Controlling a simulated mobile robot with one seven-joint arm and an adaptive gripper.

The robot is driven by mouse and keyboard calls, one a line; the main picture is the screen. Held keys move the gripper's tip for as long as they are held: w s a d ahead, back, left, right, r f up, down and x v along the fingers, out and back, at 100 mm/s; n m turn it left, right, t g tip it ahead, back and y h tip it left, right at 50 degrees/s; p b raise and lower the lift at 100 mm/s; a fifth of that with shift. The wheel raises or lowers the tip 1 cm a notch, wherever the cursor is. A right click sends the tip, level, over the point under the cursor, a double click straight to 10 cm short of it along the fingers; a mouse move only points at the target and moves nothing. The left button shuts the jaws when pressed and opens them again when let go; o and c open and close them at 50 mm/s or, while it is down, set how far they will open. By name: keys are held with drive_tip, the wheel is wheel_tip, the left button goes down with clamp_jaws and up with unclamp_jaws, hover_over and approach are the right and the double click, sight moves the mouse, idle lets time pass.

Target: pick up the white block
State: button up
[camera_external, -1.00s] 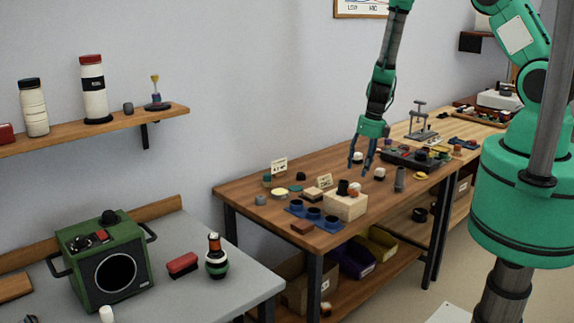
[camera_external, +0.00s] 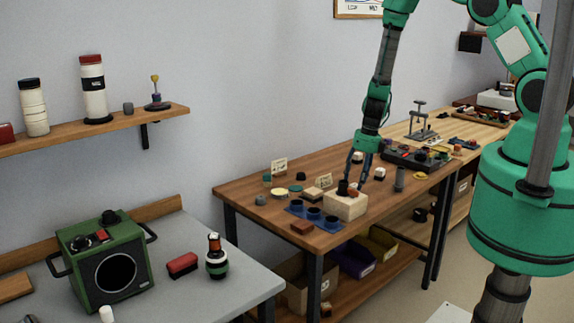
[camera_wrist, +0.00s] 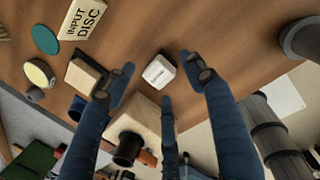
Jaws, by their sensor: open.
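In the wrist view a small white block (camera_wrist: 158,71) with a dark marking on its top lies on the brown tabletop. It appears between the spread fingers of my gripper, beyond the tips and not held. In the external view my gripper (camera_external: 356,181) is over the wooden table, open and empty, behind the pale wooden block. Two small white pieces with dark tops show there, one just right of my fingers (camera_external: 380,173) and one farther back (camera_external: 358,157), partly covered by the gripper. I cannot tell for sure which one the wrist view shows.
The pale wooden block (camera_external: 345,207) with a black cylinder (camera_external: 342,187) stands close to my fingers. A grey cylinder (camera_external: 400,179) stands to the right. A blue holder (camera_external: 313,214), discs and signs lie to the left. A dark tray (camera_external: 412,160) is behind right.

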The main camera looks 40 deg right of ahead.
sight(356, 184)
drive_tip(key=shift+w+a+f+b, duration=0.1)
drive_tip(key=shift+f+b, duration=0.15)
drive_tip(key=shift+f, duration=0.6)
drive_tip(key=shift+w+a+f+b, duration=0.1)
drive_tip(key=shift+f+b, duration=0.15)
drive_tip(key=shift+f, duration=0.55)
drive_tip(key=c, duration=1.1)
drive_tip(key=shift+c, duration=0.2)
drive_tip(key=shift+r, duration=0.15)
drive_tip(key=shift+r+p, duration=0.9)
drive_tip(key=shift+r, duration=0.65)
drive_tip(key=shift+s+r, duration=0.15)
drive_tip(key=shift+s+b, duration=0.6)
drive_tip(key=shift+s, duration=0.3)
drive_tip(key=s+r+b, duration=0.1)
drive_tip(key=s+b, duration=0.3)
drive_tip(key=s, duration=1)
drive_tip(key=shift+r, duration=0.2)
